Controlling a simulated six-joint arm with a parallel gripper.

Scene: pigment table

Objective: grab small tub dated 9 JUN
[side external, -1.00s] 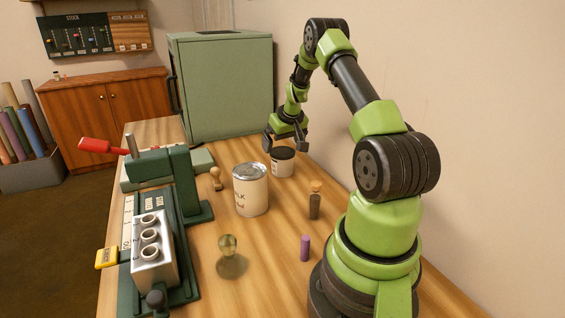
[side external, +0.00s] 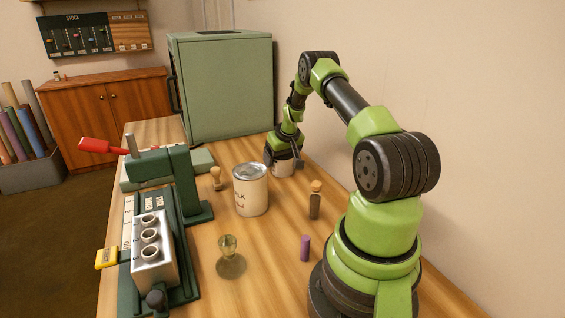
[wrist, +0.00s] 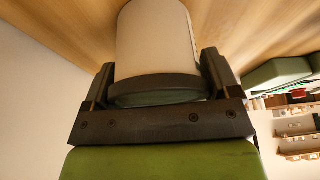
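The small pale tub with a dark lid (side external: 283,170) stands upright on the table behind the large tin; no date on it is readable. My gripper (side external: 284,161) is down over it from above in the side view. In the wrist view, the tub (wrist: 155,40) lies between my two fingers (wrist: 158,78), one on each side, with its lid close to the palm. The fingers are at or very near the tub's sides. I cannot tell whether they press on it.
A large pale tin (side external: 251,192) stands just in front of the tub. A corked bottle (side external: 315,202), a purple stick (side external: 305,248), a glass-knobbed piece (side external: 229,255) and a wooden stamp (side external: 216,178) stand around. A green press (side external: 180,200) is left; a green cabinet (side external: 222,90) is behind.

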